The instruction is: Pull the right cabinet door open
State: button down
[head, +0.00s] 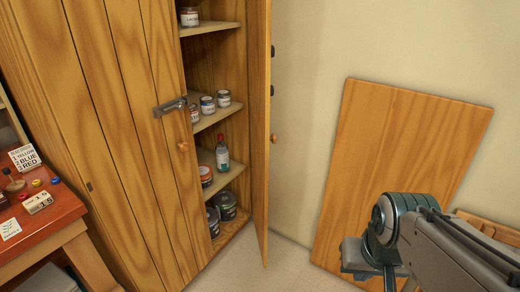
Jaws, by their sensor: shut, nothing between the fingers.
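The tall wooden cabinet stands at the left centre in the head view. Its right door (258,130) stands wide open, swung out to the right and seen nearly edge-on. Its round wooden knob (275,138) sticks out on the side facing the wall. The left door (135,130) is closed, with a wooden knob (183,147) and a grey metal latch (170,106). My arm shows at the lower right, clear of the door. My gripper's fingers do not show.
Shelves inside hold jars (207,104), a bottle (222,154) and cans (226,205). A wooden board (400,150) leans on the wall, near my arm. A red-topped table (45,215) with small items stands at the left. Bare floor (285,270) shows between cabinet and board.

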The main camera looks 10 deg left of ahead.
aim_at(259, 12)
jog(key=u, duration=0.85)
jog(key=i, duration=1.65)
jog(key=z, duration=0.6)
